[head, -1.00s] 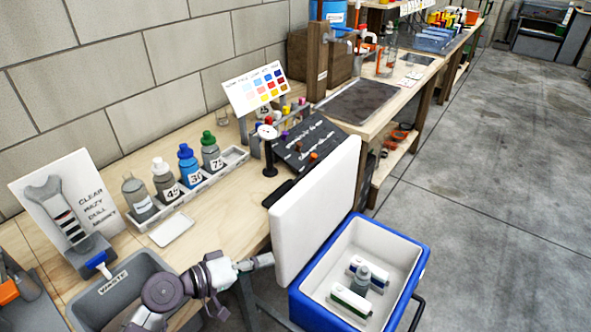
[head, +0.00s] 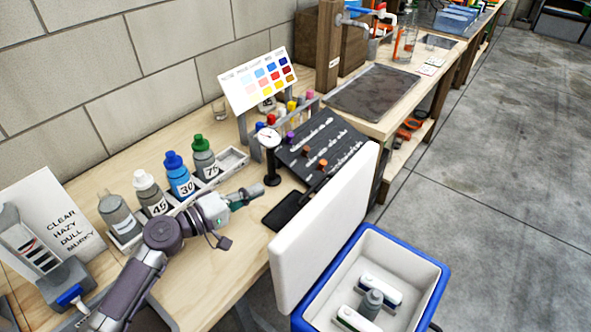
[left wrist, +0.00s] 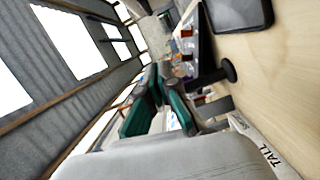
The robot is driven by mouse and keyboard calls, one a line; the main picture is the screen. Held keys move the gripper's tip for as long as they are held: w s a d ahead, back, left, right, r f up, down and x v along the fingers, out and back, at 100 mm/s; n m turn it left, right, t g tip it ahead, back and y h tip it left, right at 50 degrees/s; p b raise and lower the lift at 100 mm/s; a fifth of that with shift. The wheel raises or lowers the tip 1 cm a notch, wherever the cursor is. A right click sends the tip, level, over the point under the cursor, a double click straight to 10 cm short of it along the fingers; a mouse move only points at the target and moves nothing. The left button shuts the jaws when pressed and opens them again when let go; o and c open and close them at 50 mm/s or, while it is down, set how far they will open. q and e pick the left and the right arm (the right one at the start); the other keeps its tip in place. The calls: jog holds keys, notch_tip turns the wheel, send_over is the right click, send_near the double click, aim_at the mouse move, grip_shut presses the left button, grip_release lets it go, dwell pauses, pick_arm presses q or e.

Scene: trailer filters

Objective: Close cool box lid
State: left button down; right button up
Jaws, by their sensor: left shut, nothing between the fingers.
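The cool box (head: 436,285) is blue outside and white inside and stands on the floor at the lower right of the head view. Its white lid (head: 325,235) stands open, upright along the side facing the bench. Inside are two white packs (head: 380,289) and a grey-capped bottle (head: 371,304). My left gripper (head: 258,190) is shut and empty above the bench, to the left of the lid and apart from it. It also shows in the left wrist view (left wrist: 152,105). My right gripper is not in view.
On the wooden bench, a tray of several numbered bottles (head: 180,175) stands behind my left arm. The floor to the right is clear.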

pick_arm(q)
jog(key=w+d+p, duration=0.1)
jog(key=d, duration=0.2)
jog(key=w+d+p, duration=0.1)
jog(key=d, duration=0.3)
jog(key=w+d+p, duration=0.1)
jog(key=d, duration=0.3)
jog(key=shift+w+f+p, duration=0.25)
jog(key=shift+f+p, duration=0.1)
jog(key=shift+p, duration=0.05)
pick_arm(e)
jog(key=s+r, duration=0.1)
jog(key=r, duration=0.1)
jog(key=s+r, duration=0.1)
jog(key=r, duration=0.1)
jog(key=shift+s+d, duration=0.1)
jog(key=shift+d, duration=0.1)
pick_arm(q)
jog(key=shift+s+r, duration=0.1)
